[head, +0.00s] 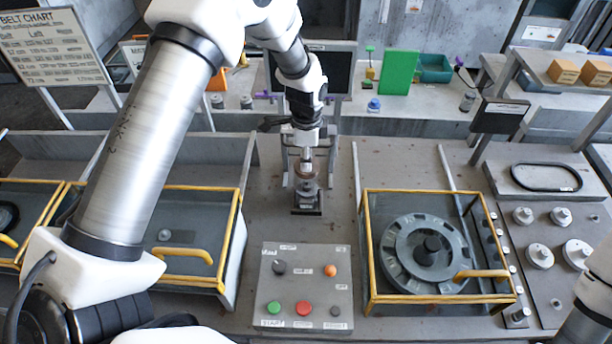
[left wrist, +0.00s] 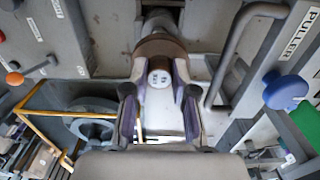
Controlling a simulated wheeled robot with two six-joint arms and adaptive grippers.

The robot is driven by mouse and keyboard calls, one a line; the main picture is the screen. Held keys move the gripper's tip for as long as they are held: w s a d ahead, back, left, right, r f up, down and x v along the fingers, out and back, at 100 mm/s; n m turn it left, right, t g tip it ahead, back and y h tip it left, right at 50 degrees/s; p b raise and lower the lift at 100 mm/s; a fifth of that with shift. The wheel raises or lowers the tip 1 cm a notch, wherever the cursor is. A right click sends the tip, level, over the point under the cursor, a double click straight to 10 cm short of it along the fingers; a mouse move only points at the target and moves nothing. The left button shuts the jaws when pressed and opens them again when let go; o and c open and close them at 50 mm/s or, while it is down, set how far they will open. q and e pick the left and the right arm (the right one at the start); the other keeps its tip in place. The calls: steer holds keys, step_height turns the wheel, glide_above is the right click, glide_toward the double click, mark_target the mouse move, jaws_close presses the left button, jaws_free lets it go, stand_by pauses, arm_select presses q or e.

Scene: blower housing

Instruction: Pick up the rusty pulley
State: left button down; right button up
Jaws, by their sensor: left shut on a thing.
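The rusty pulley (head: 305,172) is a small brown disc on the upright post of a dark stand (head: 307,205) at the middle of the bench. In the left wrist view the brown pulley (left wrist: 150,47) shows at the top centre, behind a white round end cap with small print. My left gripper (head: 307,158) comes down on it from above. In the left wrist view its two fingers (left wrist: 158,92) are closed in on either side of the cap and the pulley's near edge. The fingers hide part of the pulley. My right gripper is outside both views.
A control panel (head: 305,287) with buttons stands in front of the stand. Yellow-framed guarded boxes stand at left and right, the right one over a round blower housing (head: 427,252). A puller frame with a blue knob (left wrist: 286,91) is close beside the gripper. Bare bench lies around the stand.

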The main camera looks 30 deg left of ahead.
arm_select(q)
steer(key=shift+r, duration=0.55)
steer(key=s+d+r, duration=0.2)
steer(key=s+d, duration=0.2)
steer(key=s, duration=0.4)
steer(key=shift+p, duration=0.35)
steer(key=shift+f, duration=0.1)
